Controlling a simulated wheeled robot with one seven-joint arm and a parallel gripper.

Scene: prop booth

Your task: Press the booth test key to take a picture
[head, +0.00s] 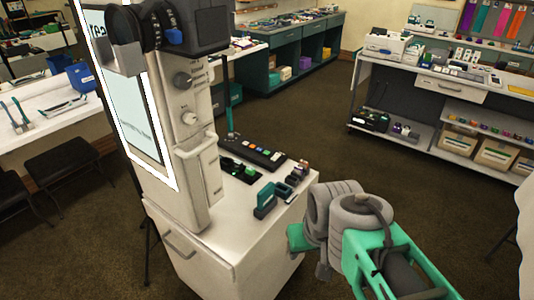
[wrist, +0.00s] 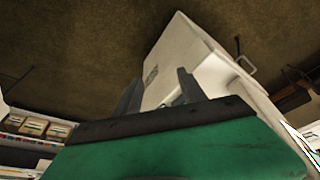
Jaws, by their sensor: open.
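A black key panel (head: 252,152) with a row of coloured keys lies on the cabinet top; I cannot tell which key is the test key. My gripper (wrist: 158,92) is open and empty in the wrist view, its two dark fingers pointing toward the white cabinet (wrist: 190,55). In the head view its green body shows right of the cabinet; the fingertips are not clear there.
Small dark green and black items (head: 266,198) stand along the cabinet top's right edge. A white bench (head: 430,75) with shelves stands at the back right, a white table (head: 50,115) with stools at the left. Brown floor between them is open.

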